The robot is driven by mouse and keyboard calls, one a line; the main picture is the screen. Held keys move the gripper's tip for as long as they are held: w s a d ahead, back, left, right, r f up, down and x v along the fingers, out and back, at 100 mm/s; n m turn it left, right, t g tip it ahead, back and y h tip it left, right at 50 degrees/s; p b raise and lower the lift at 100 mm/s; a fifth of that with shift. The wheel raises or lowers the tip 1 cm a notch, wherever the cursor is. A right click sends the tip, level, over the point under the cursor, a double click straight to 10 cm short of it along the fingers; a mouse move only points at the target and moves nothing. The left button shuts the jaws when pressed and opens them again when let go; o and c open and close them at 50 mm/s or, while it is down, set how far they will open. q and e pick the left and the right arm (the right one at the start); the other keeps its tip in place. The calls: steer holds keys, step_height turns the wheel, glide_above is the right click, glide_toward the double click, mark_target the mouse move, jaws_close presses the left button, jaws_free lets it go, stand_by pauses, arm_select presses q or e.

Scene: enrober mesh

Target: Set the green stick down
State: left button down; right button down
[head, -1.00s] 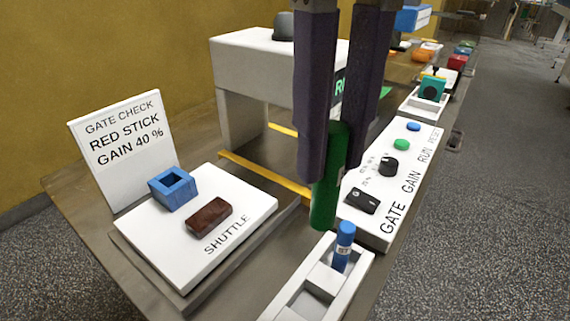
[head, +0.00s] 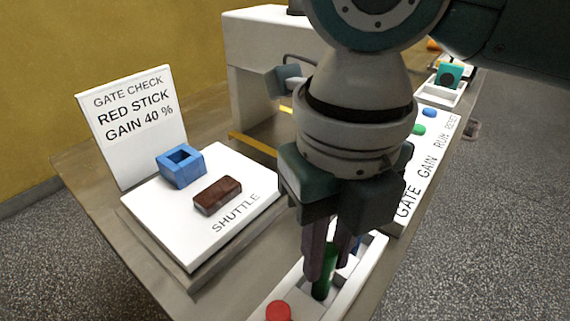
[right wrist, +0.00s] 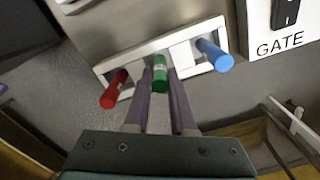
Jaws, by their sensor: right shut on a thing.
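My right gripper (head: 331,258) points down over the white rack (right wrist: 130,55) and is shut on the green stick (head: 325,277). In the right wrist view the green stick (right wrist: 160,72) stands between my two fingers (right wrist: 160,82), at the rack's middle slot. A red stick (right wrist: 115,88) is on one side of it and a blue stick (right wrist: 212,55) on the other. Whether the green stick's lower end rests on the slot floor is hidden. In the head view the red stick's top (head: 278,312) shows at the bottom edge. My left gripper is not in view.
A white shuttle plate (head: 240,180) with a blue square holder (head: 181,166) and a brown bar (head: 217,195) lies left of the rack. A sign (head: 130,125) stands behind it. The control panel (head: 432,150) is beyond the rack, partly hidden by my arm.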

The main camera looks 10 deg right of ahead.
steer(key=c, duration=0.8)
jaws_free()
steer(key=shift+f, duration=0.1)
steer(key=shift+o, duration=0.2)
step_height(320, 180, up, 12)
steer(key=p, duration=0.1)
steer(key=shift+r, duration=0.2)
